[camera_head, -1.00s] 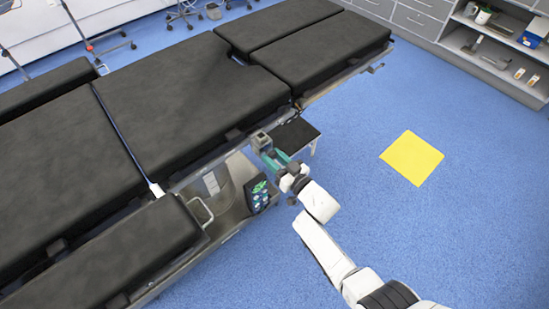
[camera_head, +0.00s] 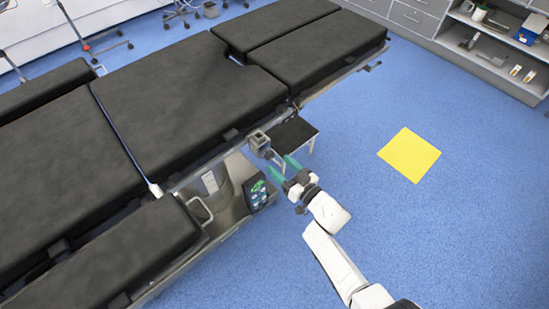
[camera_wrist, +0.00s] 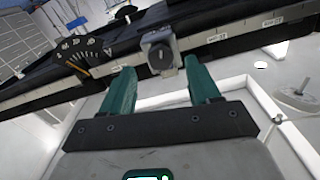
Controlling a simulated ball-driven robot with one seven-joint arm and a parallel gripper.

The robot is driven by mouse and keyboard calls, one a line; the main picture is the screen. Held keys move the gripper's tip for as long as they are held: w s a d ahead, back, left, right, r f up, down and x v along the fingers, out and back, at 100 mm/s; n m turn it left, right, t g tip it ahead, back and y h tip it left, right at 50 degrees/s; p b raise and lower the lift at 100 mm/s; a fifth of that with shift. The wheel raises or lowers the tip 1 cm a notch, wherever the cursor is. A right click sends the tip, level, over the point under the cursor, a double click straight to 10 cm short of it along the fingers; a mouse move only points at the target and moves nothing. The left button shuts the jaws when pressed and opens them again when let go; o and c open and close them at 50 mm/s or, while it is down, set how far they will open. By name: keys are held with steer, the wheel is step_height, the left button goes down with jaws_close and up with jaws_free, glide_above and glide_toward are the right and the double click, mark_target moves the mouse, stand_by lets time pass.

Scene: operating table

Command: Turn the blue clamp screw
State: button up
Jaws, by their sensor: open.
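A grey metal clamp (camera_head: 259,142) sits on the side rail of the operating table (camera_head: 190,85), at the edge nearest my arm. In the wrist view the clamp (camera_wrist: 160,50) is a square block with a dark round opening or knob facing me. No blue screw can be made out on it. My gripper (camera_head: 281,167) has teal fingers, is open and empty, and stands apart from the clamp, to its lower right in the head view. In the wrist view the clamp lies just beyond and between the fingertips of my gripper (camera_wrist: 160,74).
A control panel with green buttons (camera_head: 259,191) is on the table's column. A small black step (camera_head: 293,134) stands behind my gripper. A yellow square (camera_head: 409,155) lies on the blue floor. Shelves (camera_head: 500,45) stand at the back right. Floor right of my arm is clear.

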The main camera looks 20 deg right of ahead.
steer(key=v, duration=0.6)
steer(key=shift+p, duration=0.35)
steer(key=shift+s, duration=0.15)
steer(key=s+d+m+g+h, duration=0.5)
steer(key=s+d+g+h, duration=0.1)
steer(key=d+h, duration=0.35)
steer(key=s+a+r+n+g+y, duration=0.1)
steer(key=s+g, duration=0.4)
steer(key=s, duration=0.5)
steer(key=s+a+r+n+g+y, duration=0.1)
steer(key=s+a+r+g, duration=0.3)
steer(key=s, duration=0.7)
steer(key=shift+s+r+n+g+y, duration=0.35)
steer(key=shift+r+g+y, duration=0.25)
steer(key=shift+r+y, duration=0.25)
steer(key=shift+a, duration=0.1)
steer(key=shift+c, duration=0.3)
